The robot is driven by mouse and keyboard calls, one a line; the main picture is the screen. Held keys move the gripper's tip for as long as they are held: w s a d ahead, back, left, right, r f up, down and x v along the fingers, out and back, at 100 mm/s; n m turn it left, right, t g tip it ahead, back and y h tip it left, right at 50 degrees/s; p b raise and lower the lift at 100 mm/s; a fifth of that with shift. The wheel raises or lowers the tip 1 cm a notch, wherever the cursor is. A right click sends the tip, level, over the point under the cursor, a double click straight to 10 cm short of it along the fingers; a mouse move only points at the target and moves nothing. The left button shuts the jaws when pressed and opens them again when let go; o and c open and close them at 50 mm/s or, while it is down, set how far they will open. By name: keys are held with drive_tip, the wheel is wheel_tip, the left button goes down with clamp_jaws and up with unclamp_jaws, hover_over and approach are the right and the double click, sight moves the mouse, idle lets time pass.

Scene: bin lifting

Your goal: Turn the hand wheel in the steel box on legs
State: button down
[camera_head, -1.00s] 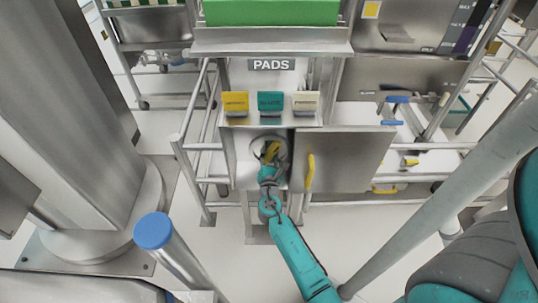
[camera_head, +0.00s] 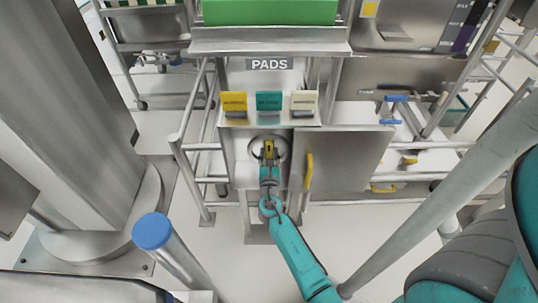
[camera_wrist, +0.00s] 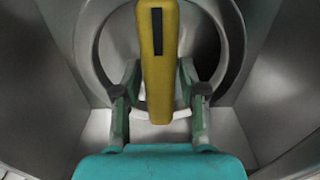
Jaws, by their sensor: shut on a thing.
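The hand wheel (camera_head: 286,146) is a round grey steel ring inside the steel box (camera_head: 243,176) on legs. A yellow bar (camera_head: 269,148) stands upright across the wheel. In the wrist view the yellow bar (camera_wrist: 158,70), with a dark slot, runs up the middle in front of the grey ring (camera_wrist: 236,50). My gripper (camera_head: 269,160) reaches into the open front of the box. Its fingers (camera_wrist: 158,92) stand on either side of the bar's lower part and are shut on it. The bar hides part of the wheel's middle.
The box's door (camera_head: 345,165), with a yellow handle (camera_head: 309,172), stands open to the right, close beside my arm. Yellow, teal and cream pads (camera_head: 269,102) sit above the box. Rails (camera_head: 190,150) flank it. A blue-topped post (camera_head: 153,231) stands front left.

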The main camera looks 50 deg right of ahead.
drive_tip(key=shift+f, duration=0.1)
drive_tip(key=c, duration=0.9)
unclamp_jaws()
drive_tip(key=v, duration=1.2)
drive_tip(key=shift+s, duration=0.1)
